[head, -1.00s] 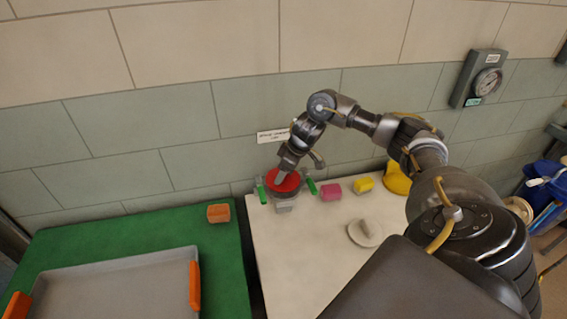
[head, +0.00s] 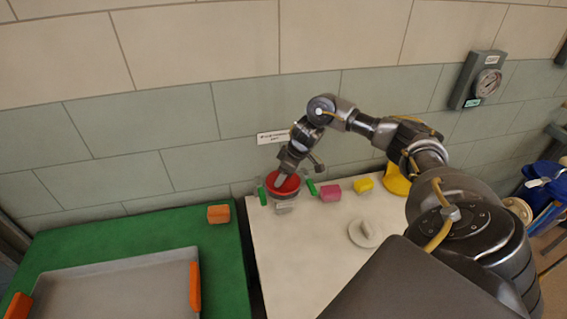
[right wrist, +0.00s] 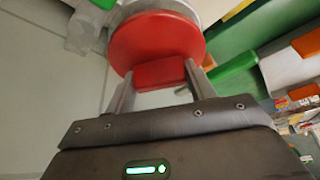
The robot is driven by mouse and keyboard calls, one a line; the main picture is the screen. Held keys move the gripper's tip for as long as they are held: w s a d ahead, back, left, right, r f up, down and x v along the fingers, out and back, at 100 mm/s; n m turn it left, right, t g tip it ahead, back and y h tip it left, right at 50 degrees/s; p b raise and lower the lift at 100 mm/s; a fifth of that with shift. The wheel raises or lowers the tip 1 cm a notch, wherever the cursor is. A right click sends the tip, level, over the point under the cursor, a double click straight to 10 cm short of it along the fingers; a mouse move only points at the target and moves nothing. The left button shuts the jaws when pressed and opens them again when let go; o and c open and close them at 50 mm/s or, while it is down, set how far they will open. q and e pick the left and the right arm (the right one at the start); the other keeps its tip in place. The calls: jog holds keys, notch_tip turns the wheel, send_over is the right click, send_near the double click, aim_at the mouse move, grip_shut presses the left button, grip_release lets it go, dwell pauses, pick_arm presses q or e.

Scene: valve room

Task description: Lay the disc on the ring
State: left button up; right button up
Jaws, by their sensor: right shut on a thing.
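My right gripper (head: 289,174) is shut on the upright red tab of the red disc (head: 284,187). I cannot tell whether disc and ring touch all round. My left gripper is not in view.
Green pieces (head: 311,187) flank the ring, with a grey block (head: 285,208) in front. Pink (head: 331,192) and yellow (head: 364,185) blocks and a pale knobbed disc (head: 364,233) stand to the right. A grey tray (head: 110,285) lies on the green table. The wall is close behind.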

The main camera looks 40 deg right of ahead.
jog(key=o, duration=1.4)
jog(key=shift+c, duration=0.2)
jog(key=shift+o, duration=0.2)
jog(key=o, duration=0.4)
jog(key=shift+c, duration=0.2)
notch_tip(320, 180, up, 7)
jog(key=p, duration=0.8)
jog(key=shift+r, duration=0.1)
